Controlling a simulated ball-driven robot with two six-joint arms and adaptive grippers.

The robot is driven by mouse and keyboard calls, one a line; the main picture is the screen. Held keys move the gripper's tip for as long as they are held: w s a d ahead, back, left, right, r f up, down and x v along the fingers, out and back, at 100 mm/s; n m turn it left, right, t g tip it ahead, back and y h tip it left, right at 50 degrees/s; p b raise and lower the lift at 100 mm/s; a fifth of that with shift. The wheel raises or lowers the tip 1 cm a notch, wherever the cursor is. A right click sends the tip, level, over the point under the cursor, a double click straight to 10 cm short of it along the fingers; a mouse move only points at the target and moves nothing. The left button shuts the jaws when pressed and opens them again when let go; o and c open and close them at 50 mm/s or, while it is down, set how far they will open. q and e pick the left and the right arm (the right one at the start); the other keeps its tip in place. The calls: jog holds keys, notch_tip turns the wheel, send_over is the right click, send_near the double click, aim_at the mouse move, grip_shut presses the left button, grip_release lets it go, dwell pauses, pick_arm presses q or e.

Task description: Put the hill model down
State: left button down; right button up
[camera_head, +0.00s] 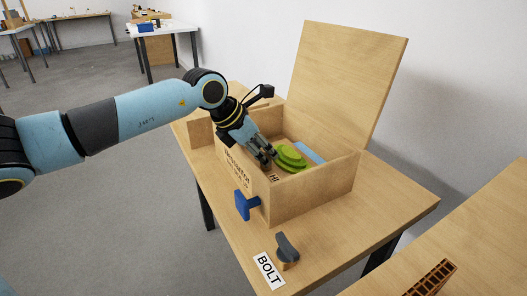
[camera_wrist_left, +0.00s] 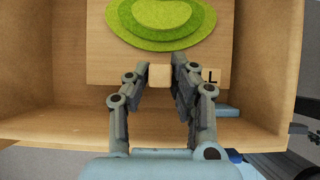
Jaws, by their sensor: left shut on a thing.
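The hill model (camera_head: 291,156) is a stepped stack of green layers; the wrist view shows it (camera_wrist_left: 162,22) on a light wooden base with a small wooden block at its near edge. My left gripper (camera_head: 267,162) reaches down into the open wooden box (camera_head: 312,190). In the wrist view its fingers (camera_wrist_left: 160,76) are shut on that block, one on each side. The model is within the box walls; I cannot tell whether its base touches the floor. A label beside the block is partly hidden by a finger. My right gripper is not in view.
The box lid (camera_head: 345,80) stands open at the back. A light blue flat piece (camera_head: 308,152) lies beside the model. A blue handle (camera_head: 243,205) sticks out from the front. A dark knob (camera_head: 287,247) and a BOLT label (camera_head: 268,271) are on the table (camera_head: 385,205).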

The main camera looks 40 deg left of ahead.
pick_arm(q)
jog(key=shift+f, duration=0.25)
jog(key=c, duration=1.1)
grip_release()
jog(key=shift+c, duration=0.2)
jog(key=shift+r, duration=0.3)
jog(key=p+v, duration=0.6)
jog(key=v, duration=0.6)
jog(key=shift+r, duration=0.35)
